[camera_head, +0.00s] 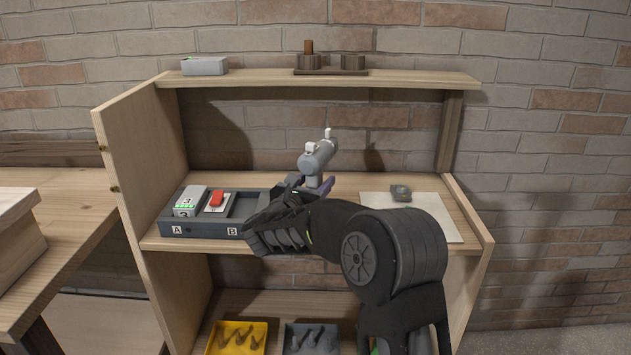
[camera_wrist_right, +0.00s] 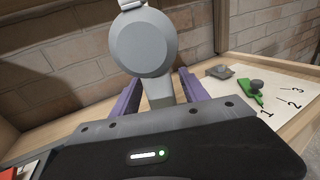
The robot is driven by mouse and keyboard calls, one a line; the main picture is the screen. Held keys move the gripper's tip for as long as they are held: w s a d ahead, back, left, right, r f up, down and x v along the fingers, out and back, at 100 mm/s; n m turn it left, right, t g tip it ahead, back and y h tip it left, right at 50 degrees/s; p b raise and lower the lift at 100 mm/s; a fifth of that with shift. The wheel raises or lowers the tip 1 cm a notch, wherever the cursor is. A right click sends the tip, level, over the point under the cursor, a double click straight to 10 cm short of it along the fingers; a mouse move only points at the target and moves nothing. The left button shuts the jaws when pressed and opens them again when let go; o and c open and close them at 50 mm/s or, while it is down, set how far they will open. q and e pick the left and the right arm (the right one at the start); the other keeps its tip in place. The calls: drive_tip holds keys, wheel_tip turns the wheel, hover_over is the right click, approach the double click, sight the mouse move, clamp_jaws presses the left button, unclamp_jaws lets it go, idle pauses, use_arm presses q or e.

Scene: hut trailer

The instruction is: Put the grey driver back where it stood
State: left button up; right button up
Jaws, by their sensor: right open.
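The grey driver (camera_head: 317,158) shows above the middle shelf, its thick rounded body on top and a narrower handle below. In the right wrist view the driver (camera_wrist_right: 146,44) is large, with its handle between the purple fingers. My right gripper (camera_head: 320,186) is open, with a finger on each side of the handle; I cannot tell whether either touches it. The driver's lower end is hidden by my gripper. My left gripper is not in view.
A dark tray (camera_head: 203,229) marked A and B holds a numbered grey box (camera_head: 190,201) and a red item (camera_head: 217,199). A white numbered sheet (camera_wrist_right: 291,83) carries a green tool (camera_wrist_right: 251,92); a grey block (camera_head: 400,193) is nearby. A dark holder (camera_head: 330,71) stands on the top shelf.

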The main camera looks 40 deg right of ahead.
drive_tip(key=b+v, duration=0.2)
drive_tip(key=v, duration=1)
